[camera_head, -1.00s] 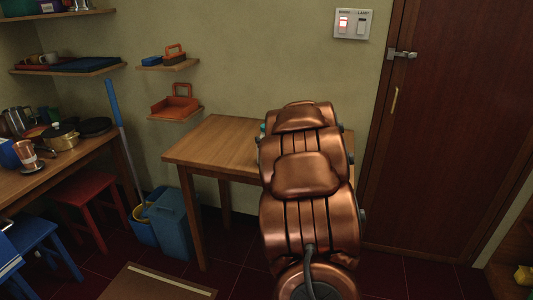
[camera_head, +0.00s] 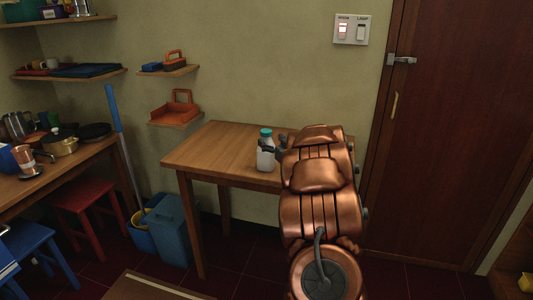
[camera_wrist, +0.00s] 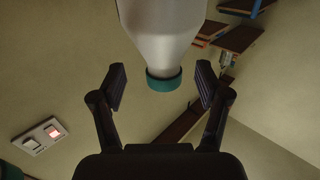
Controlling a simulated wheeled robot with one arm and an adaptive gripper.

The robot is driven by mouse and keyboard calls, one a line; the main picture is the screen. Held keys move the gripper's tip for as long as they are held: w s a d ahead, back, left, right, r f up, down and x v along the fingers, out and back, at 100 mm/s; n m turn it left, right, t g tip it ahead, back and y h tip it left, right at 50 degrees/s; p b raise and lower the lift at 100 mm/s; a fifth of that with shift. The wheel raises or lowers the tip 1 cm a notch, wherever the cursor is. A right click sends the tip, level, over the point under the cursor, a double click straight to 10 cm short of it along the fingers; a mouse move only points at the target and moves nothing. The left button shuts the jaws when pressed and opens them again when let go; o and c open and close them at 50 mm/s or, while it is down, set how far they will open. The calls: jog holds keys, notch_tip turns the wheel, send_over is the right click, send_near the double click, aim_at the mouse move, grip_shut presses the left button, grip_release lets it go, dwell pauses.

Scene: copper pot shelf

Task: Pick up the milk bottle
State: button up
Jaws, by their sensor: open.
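The milk bottle (camera_head: 265,157), white with a teal cap, stands upright on the wooden table (camera_head: 222,146) near its front edge. In the wrist view the bottle (camera_wrist: 162,28) appears upside down, its cap lying between the two fingertips in the picture. My gripper (camera_wrist: 161,84) is open, with a gap on each side of the cap and no visible contact. In the head view my gripper (camera_head: 272,147) shows as dark fingers beside the bottle's upper right, and my arm hides most of it.
The left half of the table is clear. A blue bin (camera_head: 173,228) stands left of it, and wall shelves (camera_head: 176,118) hang behind. A counter with pots (camera_head: 62,145) is at the far left. A wooden door (camera_head: 440,130) is at the right.

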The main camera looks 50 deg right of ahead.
aim_at(268, 139)
jog(key=shift+a+x, duration=0.15)
jog(key=shift+x, duration=0.85)
jog(key=shift+a+x, duration=0.1)
jog(key=shift+x, duration=0.85)
jog(key=shift+r, duration=0.1)
jog(key=shift+c, duration=0.2)
grip_shut()
